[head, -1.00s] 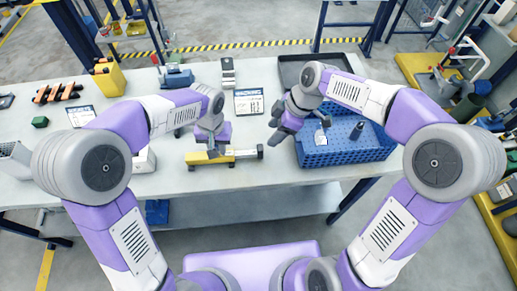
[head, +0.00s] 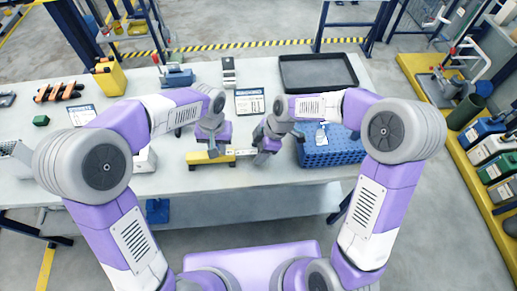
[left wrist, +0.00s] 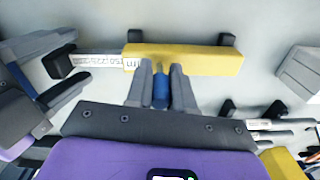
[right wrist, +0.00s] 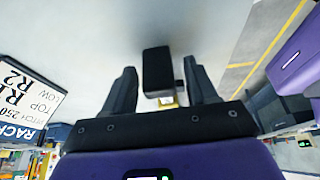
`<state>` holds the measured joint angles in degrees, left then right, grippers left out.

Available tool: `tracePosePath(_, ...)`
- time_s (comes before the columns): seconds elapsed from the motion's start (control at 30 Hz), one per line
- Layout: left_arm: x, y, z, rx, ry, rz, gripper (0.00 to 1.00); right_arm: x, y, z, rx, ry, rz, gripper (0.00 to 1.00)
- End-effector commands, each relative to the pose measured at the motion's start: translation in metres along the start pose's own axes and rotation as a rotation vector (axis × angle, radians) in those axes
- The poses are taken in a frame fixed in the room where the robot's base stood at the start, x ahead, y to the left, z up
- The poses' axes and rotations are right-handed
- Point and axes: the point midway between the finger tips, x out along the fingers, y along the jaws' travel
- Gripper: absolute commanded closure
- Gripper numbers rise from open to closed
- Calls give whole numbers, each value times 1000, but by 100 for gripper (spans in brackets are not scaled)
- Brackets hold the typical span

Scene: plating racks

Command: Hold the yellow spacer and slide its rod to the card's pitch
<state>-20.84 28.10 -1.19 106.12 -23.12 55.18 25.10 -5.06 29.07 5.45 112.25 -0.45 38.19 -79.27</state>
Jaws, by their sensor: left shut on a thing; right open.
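The yellow spacer (head: 208,157) lies across the front of the table. In the left wrist view its yellow body (left wrist: 205,60) has a pale rod (left wrist: 98,62) with printed marks, ending in a black block (left wrist: 58,64). My left gripper (left wrist: 160,75) is shut on the spacer's blue grip (left wrist: 160,92). My right gripper (right wrist: 160,85) is open, with the black end block (right wrist: 157,70) between its fingers, apparently touching neither. In the head view my right gripper (head: 265,155) hides the rod's end. The card (head: 250,101) lies behind; the right wrist view shows "PITCH 250" on it (right wrist: 25,95).
A blue crate (head: 335,158) stands right of my right gripper, partly behind my arm. A black tray (head: 318,72) is at the back right. A second card (head: 81,115) and a yellow container (head: 110,78) are on the left. Bare table lies between the cards.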

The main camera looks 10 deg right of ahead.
Motion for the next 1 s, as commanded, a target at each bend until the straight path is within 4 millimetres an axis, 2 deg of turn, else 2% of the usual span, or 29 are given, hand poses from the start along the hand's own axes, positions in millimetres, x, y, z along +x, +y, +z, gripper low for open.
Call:
tracePosePath(0.3, 0, 0, 0, 0, -1, -1, 100, 3, 0, 0, 0, 0, 1, 43)
tracePosePath(0.67, 0, 0, 0, 0, -1, -1, 100, 2, 0, 0, 0, 0, 1, 98)
tracePosePath(0.7, 0, 0, 0, 0, -1, -1, 100, 2, 0, 0, 0, 0, 1, 100)
tracePosePath(1.0, 0, 0, 0, 0, -1, -1, 100, 0, 0, 4, 2, 1, 1, 100)
